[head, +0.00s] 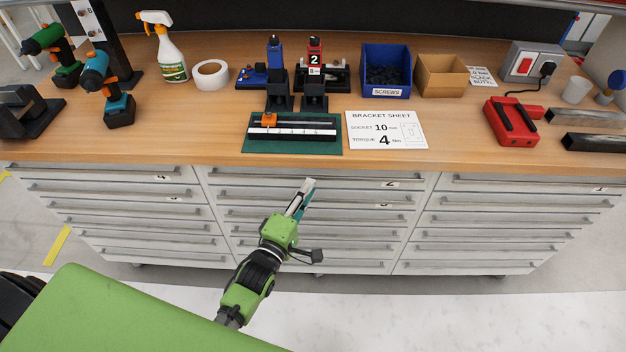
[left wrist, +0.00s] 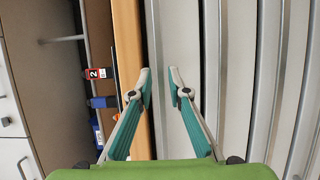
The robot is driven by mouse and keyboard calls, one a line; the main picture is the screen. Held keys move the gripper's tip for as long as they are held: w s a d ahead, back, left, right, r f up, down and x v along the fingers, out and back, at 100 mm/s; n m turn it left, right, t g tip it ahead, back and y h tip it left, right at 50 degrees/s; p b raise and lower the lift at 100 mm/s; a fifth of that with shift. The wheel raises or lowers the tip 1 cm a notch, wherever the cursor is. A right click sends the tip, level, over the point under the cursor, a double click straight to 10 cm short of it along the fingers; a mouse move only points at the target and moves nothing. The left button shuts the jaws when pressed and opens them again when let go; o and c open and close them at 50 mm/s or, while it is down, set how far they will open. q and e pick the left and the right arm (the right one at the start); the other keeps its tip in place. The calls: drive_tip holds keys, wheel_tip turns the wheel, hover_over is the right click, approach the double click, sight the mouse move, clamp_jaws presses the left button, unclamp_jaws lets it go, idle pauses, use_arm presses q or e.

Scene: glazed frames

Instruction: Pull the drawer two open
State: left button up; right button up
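Drawer two (head: 350,182) is the top drawer of the middle bank under the workbench, marked with a small "2" label (head: 390,184). It looks shut, flush with its neighbours. A long grey handle bar (head: 250,175) runs along it. My left gripper (head: 306,188) is in front of the upper middle drawers. In the left wrist view my left gripper (left wrist: 160,75) is open, with nothing between its teal fingers. The fingers point at the strip by the worktop edge and top drawer front; I cannot tell whether they touch. My right gripper is not in view.
Other drawers lie below and to both sides, including the one labelled 3 (head: 384,205). The wooden worktop (head: 215,130) above holds a green mat (head: 255,146), a bracket sheet (head: 415,140), a blue screws bin (head: 385,90) and tools. The floor in front (head: 450,310) is clear.

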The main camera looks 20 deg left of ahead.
use_arm(q)
drive_tip(key=shift+w+d, duration=0.2)
drive_tip(key=shift+w, duration=1.65)
clamp_jaws()
drive_tip(key=shift+s, duration=0.2)
drive_tip(key=s+d+p, duration=0.3)
drive_tip(key=s, duration=1)
drive_tip(key=s+d+p, duration=0.3)
drive_tip(key=s+d, duration=0.1)
drive_tip(key=s, duration=0.9)
drive_tip(key=shift+d, duration=0.3)
unclamp_jaws()
